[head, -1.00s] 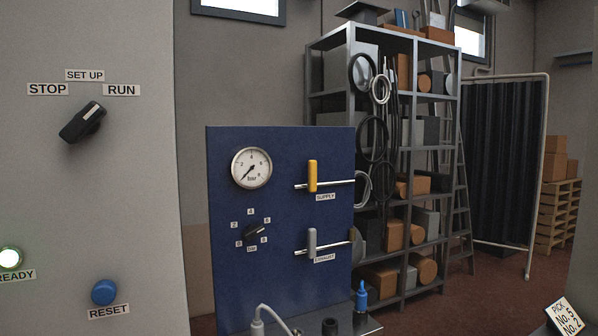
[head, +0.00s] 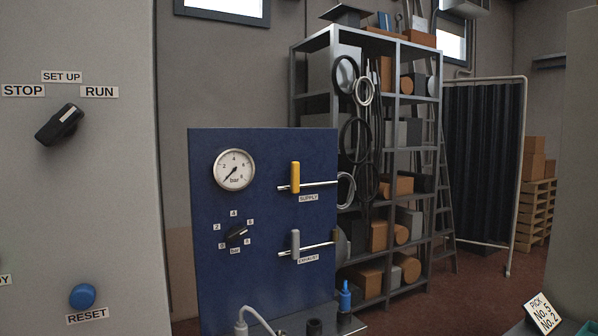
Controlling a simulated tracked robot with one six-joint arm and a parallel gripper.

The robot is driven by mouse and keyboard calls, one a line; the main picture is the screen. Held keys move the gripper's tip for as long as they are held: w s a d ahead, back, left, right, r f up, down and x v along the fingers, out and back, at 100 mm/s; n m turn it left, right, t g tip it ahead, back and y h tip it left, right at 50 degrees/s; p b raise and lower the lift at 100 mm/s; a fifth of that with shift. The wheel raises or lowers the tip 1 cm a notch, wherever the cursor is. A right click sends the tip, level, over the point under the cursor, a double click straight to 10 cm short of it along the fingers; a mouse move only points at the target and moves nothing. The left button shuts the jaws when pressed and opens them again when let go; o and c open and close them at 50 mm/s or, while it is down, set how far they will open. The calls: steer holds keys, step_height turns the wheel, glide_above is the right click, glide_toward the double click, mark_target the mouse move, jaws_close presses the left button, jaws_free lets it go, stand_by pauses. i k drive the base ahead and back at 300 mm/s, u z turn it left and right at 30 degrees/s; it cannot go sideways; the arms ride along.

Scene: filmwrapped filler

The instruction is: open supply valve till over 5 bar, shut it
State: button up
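A blue panel (head: 212,272) stands in the middle of the head view. The supply valve (head: 295,177) has a yellow lever that stands upright, across its horizontal pipe, above the SUPPLY label. The exhaust valve (head: 295,243) below has a grey lever, also upright across its pipe. The round white pressure gauge (head: 234,170) is marked in bar; its needle points to the lower left, at the low end of the scale. A selector knob (head: 236,235) with bar numbers around it sits under the gauge. My gripper is not in view.
A grey cabinet (head: 90,200) at the left carries a STOP/SET UP/RUN switch (head: 60,125) and a blue RESET button (head: 82,296). A white hose (head: 250,316) and a blue fitting (head: 345,297) are at the panel's foot. A loaded shelf (head: 398,175) stands behind.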

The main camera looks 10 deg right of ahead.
mark_target(294, 186)
steer(key=z, duration=0.05)
steer(key=i, duration=0.95)
steer(key=u, duration=0.05)
